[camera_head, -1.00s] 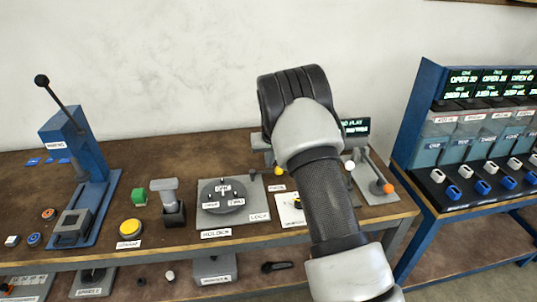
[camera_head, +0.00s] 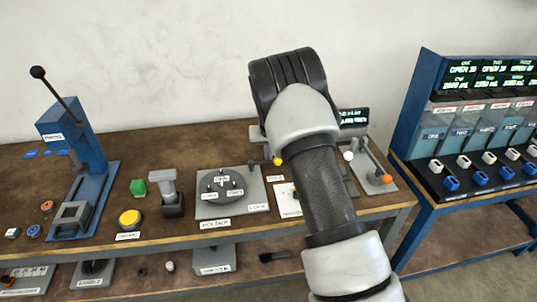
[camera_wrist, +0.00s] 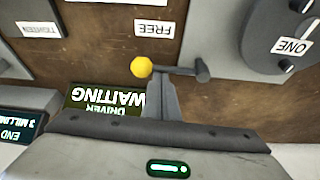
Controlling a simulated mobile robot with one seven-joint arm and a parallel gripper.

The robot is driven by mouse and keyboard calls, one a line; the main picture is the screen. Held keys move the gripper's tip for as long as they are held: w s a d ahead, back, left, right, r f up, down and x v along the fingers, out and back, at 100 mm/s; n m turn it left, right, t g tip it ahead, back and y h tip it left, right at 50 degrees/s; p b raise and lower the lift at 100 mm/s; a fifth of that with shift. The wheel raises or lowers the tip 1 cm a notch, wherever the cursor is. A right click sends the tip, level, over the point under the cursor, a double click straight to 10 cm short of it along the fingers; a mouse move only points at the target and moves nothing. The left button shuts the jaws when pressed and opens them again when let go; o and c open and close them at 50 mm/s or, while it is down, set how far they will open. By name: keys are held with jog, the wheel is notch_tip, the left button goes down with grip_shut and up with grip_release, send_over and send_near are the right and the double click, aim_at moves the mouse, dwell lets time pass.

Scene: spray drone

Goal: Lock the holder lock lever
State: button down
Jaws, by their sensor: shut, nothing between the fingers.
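The holder (camera_head: 229,200) is a grey plate with a dark round disc, on the bench left of my arm. Its lock lever has a yellow knob (camera_head: 277,161), at the plate's far right corner. In the wrist view the lever's yellow knob (camera_wrist: 141,67) joins a dark rod running right to a pivot (camera_wrist: 202,70). The FREE label (camera_wrist: 154,28) is near the lever. The LOCK label (camera_head: 258,208) is at the plate's near right corner. My gripper (camera_wrist: 159,78) is shut and empty, its tips beside the knob and over the rod. Contact cannot be told.
A display reading WAITING (camera_wrist: 108,99) stands close to my gripper. A lever with an orange knob (camera_head: 387,179) is to the right of my arm. A blue press (camera_head: 80,165) and a yellow button (camera_head: 130,219) are to the left. A blue dispenser rack (camera_head: 470,130) is at the right.

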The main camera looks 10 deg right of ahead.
jog(key=shift+s+m, duration=0.25)
jog(key=shift+m, duration=0.05)
jog(key=s+m, duration=0.1)
jog(key=s+m+h, duration=0.1)
jog(key=m, duration=0.1)
jog(key=shift+a, duration=0.15)
jog(key=s+m+h, duration=0.1)
jog(key=m, duration=0.1)
jog(key=s+a+m+g, duration=0.1)
jog(key=m, duration=0.1)
jog(key=shift+s+a+m+h, duration=0.1)
jog(key=shift+m+h, duration=0.3)
jog(key=m, duration=0.1)
jog(key=s+a+m+g, duration=0.1)
jog(key=shift+m, duration=0.3)
jog(key=m, duration=0.1)
jog(key=s+a+m, duration=0.1)
jog(key=m, duration=0.1)
jog(key=shift+a+f+g+h, duration=0.1)
jog(key=shift+a+g+h, duration=0.1)
jog(key=shift+g+h, duration=0.2)
jog(key=shift+s+a, duration=0.1)
jog(key=shift+a, duration=0.3)
